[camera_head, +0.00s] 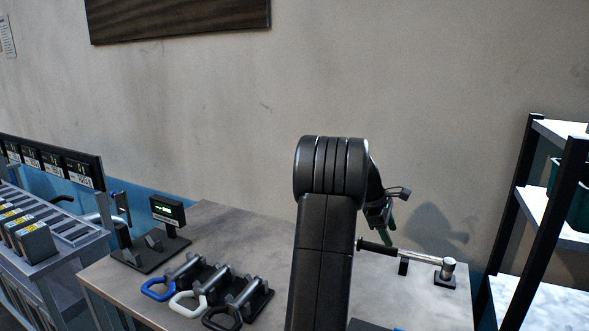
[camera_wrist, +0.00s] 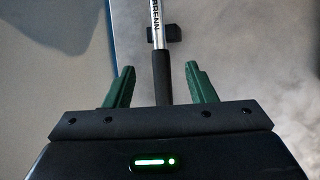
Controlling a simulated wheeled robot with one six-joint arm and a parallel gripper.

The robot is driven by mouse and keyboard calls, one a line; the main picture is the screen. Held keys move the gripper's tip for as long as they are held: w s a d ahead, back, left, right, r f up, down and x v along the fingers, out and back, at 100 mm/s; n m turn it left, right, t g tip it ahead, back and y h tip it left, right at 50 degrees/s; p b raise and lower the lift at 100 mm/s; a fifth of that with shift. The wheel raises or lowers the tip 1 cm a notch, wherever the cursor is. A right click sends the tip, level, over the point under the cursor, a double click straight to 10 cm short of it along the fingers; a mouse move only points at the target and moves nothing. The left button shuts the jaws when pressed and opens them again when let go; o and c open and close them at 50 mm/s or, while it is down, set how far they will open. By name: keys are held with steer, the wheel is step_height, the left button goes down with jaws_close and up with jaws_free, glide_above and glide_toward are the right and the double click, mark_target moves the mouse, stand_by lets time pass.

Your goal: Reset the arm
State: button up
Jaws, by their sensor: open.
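My gripper (camera_wrist: 160,76) is open, its two green fingers spread in the wrist view. In the head view my gripper (camera_head: 388,218) shows partly behind my black arm, above the right part of the table. A torque wrench (camera_head: 415,253) with a black handle and a silver shaft lies there on small black supports. In the wrist view the wrench handle (camera_wrist: 162,75) lines up between the open fingers, apart from both. Its lettered shaft runs up and away. How far the fingers are above the handle cannot be told.
A slotted rack (camera_head: 45,230) is at the left. A shelf unit (camera_head: 545,215) with a green bin stands at the right.

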mark_target(397, 250)
steer(key=x, duration=0.7)
steer(key=shift+s+f, duration=0.1)
steer(key=shift+f, duration=0.05)
step_height(397, 250, up, 4)
steer(key=shift+r+p, duration=0.15)
steer(key=shift+p, duration=0.65)
steer(key=shift+a+b, duration=0.1)
steer(key=shift+b, duration=0.35)
steer(key=shift+r+p, duration=0.35)
steer(key=shift+r, duration=0.35)
